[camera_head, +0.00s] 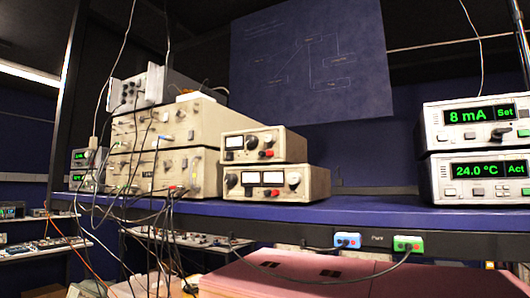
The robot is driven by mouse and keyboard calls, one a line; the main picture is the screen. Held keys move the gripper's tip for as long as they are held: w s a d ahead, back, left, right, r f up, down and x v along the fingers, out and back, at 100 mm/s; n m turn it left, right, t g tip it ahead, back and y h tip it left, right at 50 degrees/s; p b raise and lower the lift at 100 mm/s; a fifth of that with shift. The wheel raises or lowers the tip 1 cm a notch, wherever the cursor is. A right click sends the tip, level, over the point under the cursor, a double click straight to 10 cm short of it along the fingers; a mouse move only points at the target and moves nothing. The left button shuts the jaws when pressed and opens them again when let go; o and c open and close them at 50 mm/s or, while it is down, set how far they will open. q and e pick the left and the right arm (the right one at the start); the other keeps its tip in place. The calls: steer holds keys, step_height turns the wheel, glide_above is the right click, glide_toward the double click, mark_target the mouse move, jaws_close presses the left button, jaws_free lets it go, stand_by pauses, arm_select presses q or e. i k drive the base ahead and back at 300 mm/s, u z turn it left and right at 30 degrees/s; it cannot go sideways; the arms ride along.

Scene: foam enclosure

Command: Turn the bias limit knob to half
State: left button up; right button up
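No knob has a label I can read, so I cannot tell which one is the bias limit knob. At the right, a display unit (430,127) reads "8 mA" and "Set" in green; it has a dark knob (501,133) low on its front, with small buttons beside it. It stands on a second display unit (433,181) reading "24.0 °C" and "Act". Two beige meter units (305,148) are stacked mid-shelf; the upper has a round knob (252,142) and the lower a pale knob (294,179). Neither of my grippers shows.
The blue shelf (370,211) is bare between the meter units and the display units. Beige instruments (205,150) with many hanging cables stand at the left. Blue (347,240) and green (408,243) connectors sit on the shelf's front edge. Pink foam (290,275) lies below.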

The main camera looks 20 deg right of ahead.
mark_target(271, 139)
steer(key=z, duration=2.05)
steer(key=k, duration=1.05)
steer(key=u, duration=1.4)
steer(key=i, duration=0.55)
steer(key=u, duration=0.05)
